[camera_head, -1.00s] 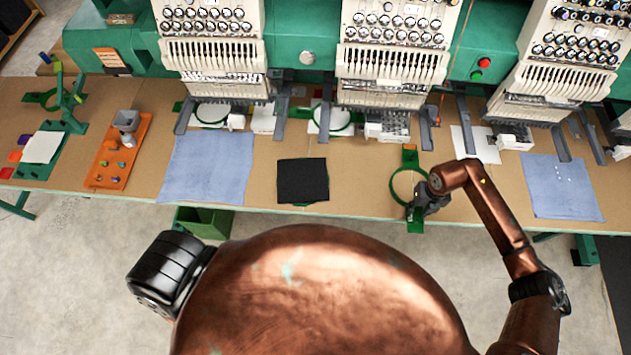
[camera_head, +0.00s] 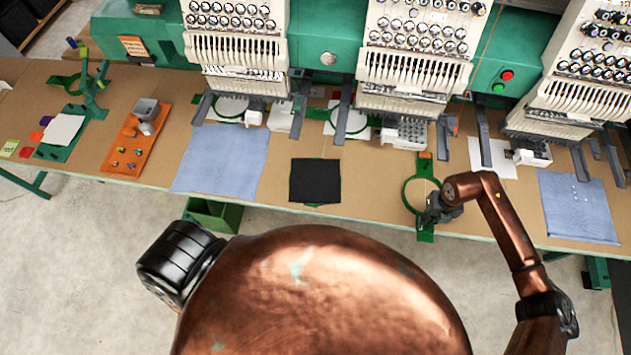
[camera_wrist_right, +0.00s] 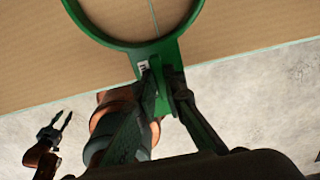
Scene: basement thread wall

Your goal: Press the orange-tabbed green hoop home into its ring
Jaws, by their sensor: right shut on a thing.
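The green hoop (camera_head: 405,191) is at the table's front edge, right of the black cloth, its orange tab (camera_head: 426,156) toward the machines. My right gripper (camera_head: 436,209) is at its near side. In the right wrist view, the gripper (camera_wrist_right: 164,88) is shut on the green handle below the hoop's round rim (camera_wrist_right: 135,47); the orange tab is out of that view. A black cloth square (camera_head: 315,181) lies on the table with a little green showing under its edge; I cannot tell whether that is the ring. My left gripper (camera_wrist_right: 63,122) shows small in the wrist view, fingers apart, over the floor.
Blue cloths (camera_head: 221,160) lie left and right on the brown table (camera_head: 365,180). Embroidery machine heads (camera_head: 415,50) with grey arms overhang the back. An orange tray (camera_head: 130,150) with small parts stands at left. The table between black cloth and hoop is clear.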

